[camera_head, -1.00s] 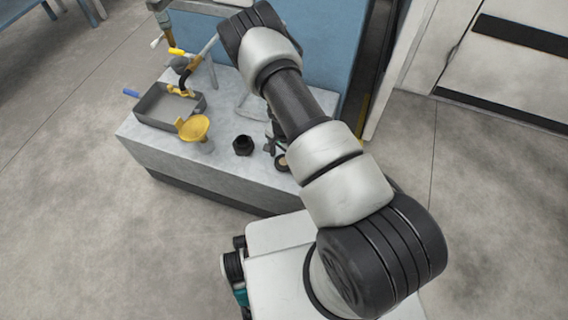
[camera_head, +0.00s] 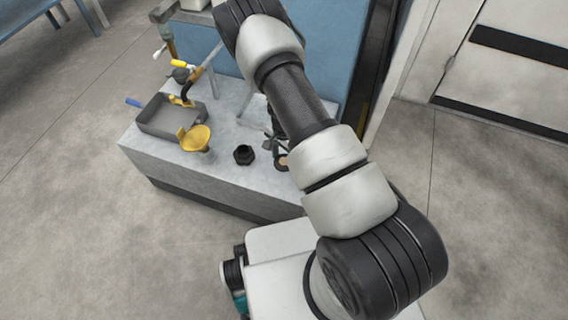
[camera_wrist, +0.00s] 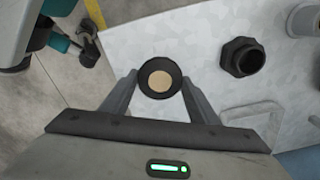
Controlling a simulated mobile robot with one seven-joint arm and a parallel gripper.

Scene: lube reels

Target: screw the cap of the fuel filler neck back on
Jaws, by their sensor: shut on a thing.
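The cap (camera_wrist: 160,78), a black ring with a tan round middle, is between the two fingertips of my gripper (camera_wrist: 158,84) in the wrist view. My gripper is shut on it. In the head view the cap (camera_head: 283,162) shows partly beside my arm, and the arm hides most of the gripper. The fuel filler neck (camera_head: 244,155) is a black hex fitting with an open round mouth, standing upright on the grey bench top. In the wrist view the neck (camera_wrist: 243,57) is right of the cap and apart from it.
The bench (camera_head: 225,171) also holds a yellow funnel (camera_head: 196,138) and a grey tray (camera_head: 160,125) left of the neck. Taps with white and yellow handles stand behind the tray. A blue panel (camera_head: 310,60) rises behind the bench. Bare bench surrounds the neck.

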